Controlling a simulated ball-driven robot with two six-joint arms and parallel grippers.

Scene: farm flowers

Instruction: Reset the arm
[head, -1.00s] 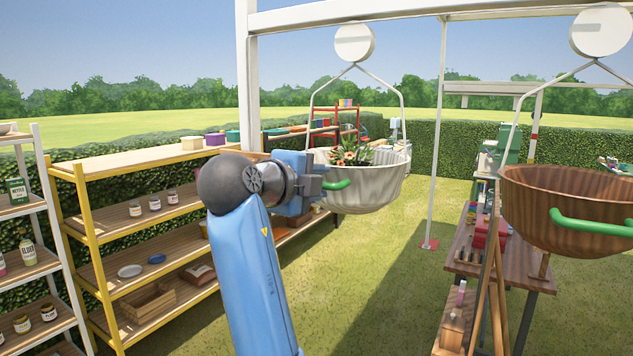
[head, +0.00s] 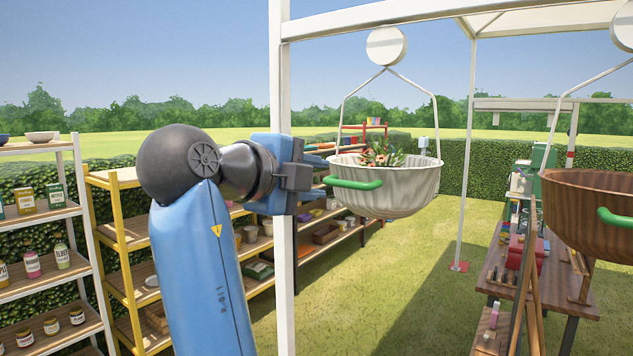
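The basket holds a plant with orange-pink flowers and green leaves (head: 381,154).
A brown hanging basket (head: 590,215) is at the right, above a wooden table (head: 560,290). Yellow shelving (head: 125,240) and a white-framed shelf (head: 38,215) stand left. Grass between is open.

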